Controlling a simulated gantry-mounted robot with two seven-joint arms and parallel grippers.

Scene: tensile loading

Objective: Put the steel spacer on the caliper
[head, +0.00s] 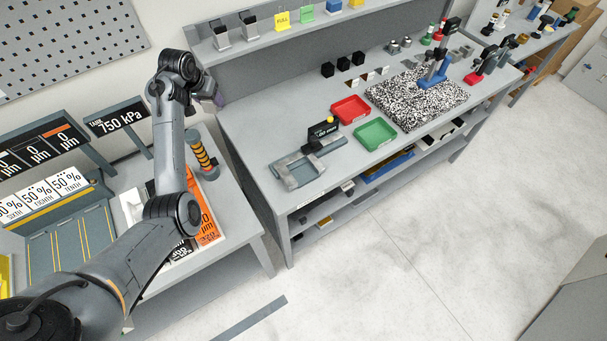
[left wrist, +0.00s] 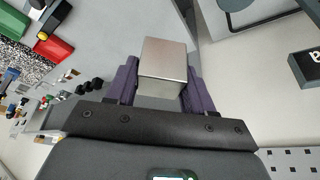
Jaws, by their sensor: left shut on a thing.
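The steel spacer (left wrist: 163,62) is a plain grey metal block in the left wrist view. My left gripper (left wrist: 160,85) is shut on it, with one purple finger at each side. In the head view my left gripper (head: 219,98) shows only in part, near the left end of the grey bench, and the spacer cannot be made out there. The caliper (head: 298,168) appears to be the grey device lying at the bench's front left, with a dark display (head: 323,130) behind it. The gripper is apart from it, up and to the left in the picture. My right gripper is not seen.
A red tray (head: 350,110) and a green tray (head: 375,134) stand right of the caliper. A speckled plate (head: 395,97) with a blue-based stand (head: 434,75) lies further right. A raised shelf (head: 265,42) runs along the back. A striped post (head: 204,155) stands on the left table.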

